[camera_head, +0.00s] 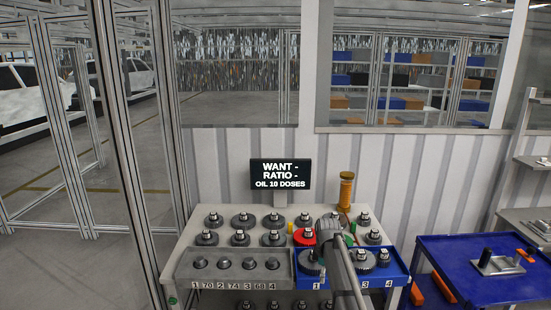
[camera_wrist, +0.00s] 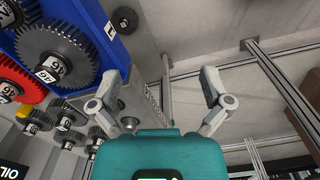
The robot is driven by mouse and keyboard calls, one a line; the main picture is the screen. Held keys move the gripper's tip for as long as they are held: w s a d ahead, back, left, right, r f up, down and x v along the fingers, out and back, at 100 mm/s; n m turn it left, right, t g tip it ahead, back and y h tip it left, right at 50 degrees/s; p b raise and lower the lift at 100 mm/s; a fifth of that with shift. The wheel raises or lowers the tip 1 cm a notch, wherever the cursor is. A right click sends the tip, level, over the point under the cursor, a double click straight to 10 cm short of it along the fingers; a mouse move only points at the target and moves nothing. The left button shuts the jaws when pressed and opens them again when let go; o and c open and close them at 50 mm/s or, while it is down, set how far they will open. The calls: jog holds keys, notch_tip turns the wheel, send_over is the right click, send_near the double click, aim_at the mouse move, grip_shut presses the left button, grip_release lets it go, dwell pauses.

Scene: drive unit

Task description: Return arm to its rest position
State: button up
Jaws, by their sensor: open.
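My gripper (camera_wrist: 160,82) is open in the wrist view, with its two grey fingers spread apart and nothing between them. Its teal body fills the bottom of that view. In the head view my grey arm (camera_head: 347,270) reaches up from the bottom edge over the blue tray (camera_head: 403,267) on the work table. The fingers cannot be made out there. In the wrist view, large dark gears (camera_wrist: 55,53) lie in the blue tray to the left of the fingers, apart from them. A red gear (camera_head: 304,237) shows beside my arm in the head view.
The table (camera_head: 185,238) holds several dark gears, a grey numbered tray (camera_head: 183,268) and an amber cylinder (camera_head: 346,190) at the back. A black sign (camera_head: 281,174) stands behind. A blue cart (camera_head: 450,255) is at the right. Floor on the left (camera_head: 60,260) is clear.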

jog(key=s+f+m+b, duration=0.4)
jog(key=s+m, duration=0.3)
jog(key=s, duration=0.5)
jog(key=s+f+m+b, duration=0.4)
jog(key=s+m, duration=0.4)
jog(key=s, duration=0.4)
jog(key=shift+f, duration=0.15)
jog(key=shift+s+d, duration=0.1)
dwell(0.4)
